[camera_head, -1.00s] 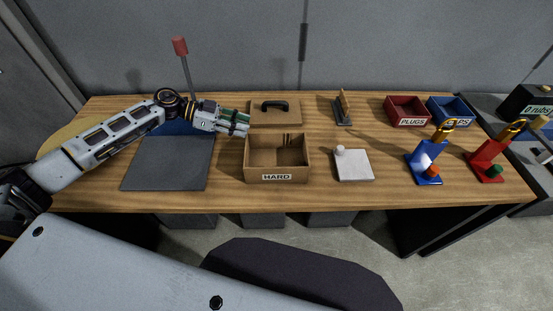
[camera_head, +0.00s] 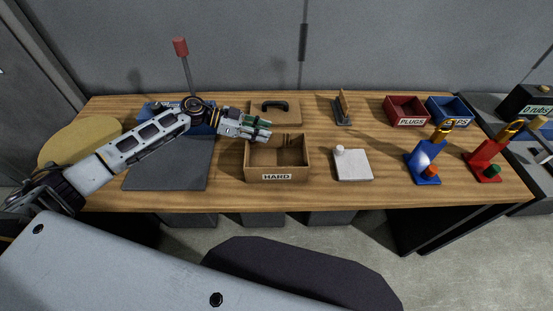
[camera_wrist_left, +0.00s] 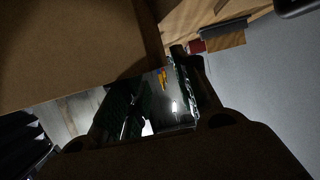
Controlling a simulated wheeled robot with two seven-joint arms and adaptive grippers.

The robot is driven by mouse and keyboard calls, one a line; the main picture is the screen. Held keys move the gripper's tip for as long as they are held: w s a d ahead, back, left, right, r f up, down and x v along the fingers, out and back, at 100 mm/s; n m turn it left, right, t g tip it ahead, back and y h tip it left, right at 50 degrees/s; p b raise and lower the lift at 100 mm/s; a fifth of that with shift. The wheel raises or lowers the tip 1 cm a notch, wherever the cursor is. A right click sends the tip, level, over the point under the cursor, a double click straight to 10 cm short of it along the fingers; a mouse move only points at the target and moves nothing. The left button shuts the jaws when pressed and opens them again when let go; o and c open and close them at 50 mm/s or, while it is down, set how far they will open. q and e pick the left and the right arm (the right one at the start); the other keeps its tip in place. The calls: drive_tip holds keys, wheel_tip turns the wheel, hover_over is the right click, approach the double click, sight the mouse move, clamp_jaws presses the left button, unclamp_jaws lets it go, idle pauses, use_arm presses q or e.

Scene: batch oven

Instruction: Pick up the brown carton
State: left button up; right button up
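The brown carton labelled HARD (camera_head: 277,177) stands upright and open-topped in the middle of the wooden table. My left gripper (camera_head: 264,129) is at the carton's back left corner, over or just behind its rim. Its fingertips look apart, with nothing seen between them; I cannot tell whether they touch the carton. In the left wrist view a large brown surface (camera_wrist_left: 65,45), apparently a carton wall, fills the upper left, close to the dark fingers. My right gripper is not in view.
A brown lid with a black handle (camera_head: 289,117) lies behind the carton. A white plate with a knob (camera_head: 353,168) is to its right, a dark mat (camera_head: 165,168) to its left. Red (camera_head: 407,113) and blue bins (camera_head: 449,110) stand at back right. The front table strip is clear.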

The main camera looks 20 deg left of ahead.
use_arm(q)
drive_tip(key=shift+d, duration=0.15)
drive_tip(key=shift+p+x, duration=0.35)
drive_tip(key=shift+x, duration=2.15)
drive_tip(key=shift+w+r, duration=0.1)
drive_tip(key=shift+w, duration=0.05)
clamp_jaws()
